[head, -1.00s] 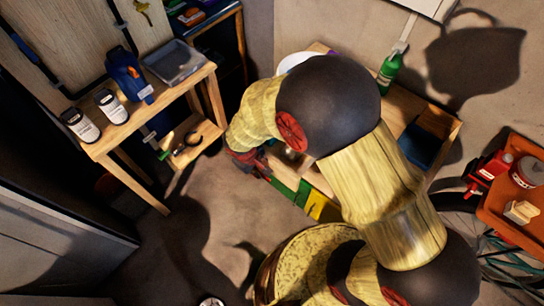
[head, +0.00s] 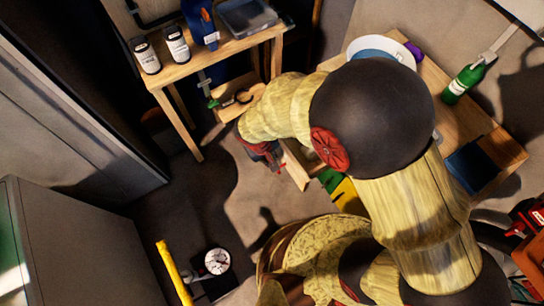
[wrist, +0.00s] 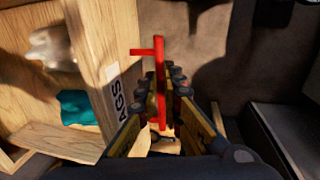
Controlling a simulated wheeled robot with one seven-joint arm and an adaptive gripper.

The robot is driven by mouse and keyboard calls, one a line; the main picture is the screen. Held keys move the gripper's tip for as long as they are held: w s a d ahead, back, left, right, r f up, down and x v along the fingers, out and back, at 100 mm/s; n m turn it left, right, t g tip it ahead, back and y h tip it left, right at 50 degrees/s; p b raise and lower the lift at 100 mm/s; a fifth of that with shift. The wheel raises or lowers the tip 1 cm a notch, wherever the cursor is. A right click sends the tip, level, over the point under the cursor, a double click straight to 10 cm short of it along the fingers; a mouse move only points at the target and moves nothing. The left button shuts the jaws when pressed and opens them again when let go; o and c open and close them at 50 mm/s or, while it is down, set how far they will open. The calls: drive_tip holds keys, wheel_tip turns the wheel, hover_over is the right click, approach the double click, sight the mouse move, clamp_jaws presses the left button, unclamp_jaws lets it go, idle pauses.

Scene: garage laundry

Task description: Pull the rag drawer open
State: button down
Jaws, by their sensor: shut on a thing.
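The rag drawer is wooden, and its front (wrist: 97,55) carries a white label on which "AGS" can be read in the wrist view. It stands open, with a whitish cloth (wrist: 52,47) and a teal cloth (wrist: 78,107) inside. The red handle (wrist: 160,62) lies between the fingers of my gripper (wrist: 166,92), which is shut on it. In the head view, my gripper (head: 264,156) is low beside the drawer's pale wood (head: 297,168). My arm hides most of the drawer there.
A wooden workbench (head: 496,150) holds a green bottle (head: 465,82) and a blue bin (head: 472,167). A shelf unit (head: 235,43) with bottles stands at upper left. A grey cabinet (head: 85,245) is at lower left, near a yellow pole (head: 173,270). Bare floor lies between.

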drive_tip(key=c, duration=2)
unclamp_jaws()
drive_tip(key=shift+o, duration=0.4)
wheel_tip(320, 180, up, 12)
drive_tip(key=s+a, duration=0.1)
drive_tip(key=a, duration=0.1)
drive_tip(key=shift+s+f, duration=0.15)
drive_tip(key=s+d+r+m+t+y, duration=0.1)
drive_tip(key=s+d+r+m+t, duration=0.1)
drive_tip(key=d+r, duration=1)
drive_tip(key=s+d+r+m+t, duration=0.2)
drive_tip(key=d+r+m, duration=0.3)
drive_tip(key=d+r, duration=0.7)
drive_tip(key=shift+s+d+r+y, duration=0.3)
drive_tip(key=shift+s+y, duration=0.1)
drive_tip(key=shift+s, duration=0.3)
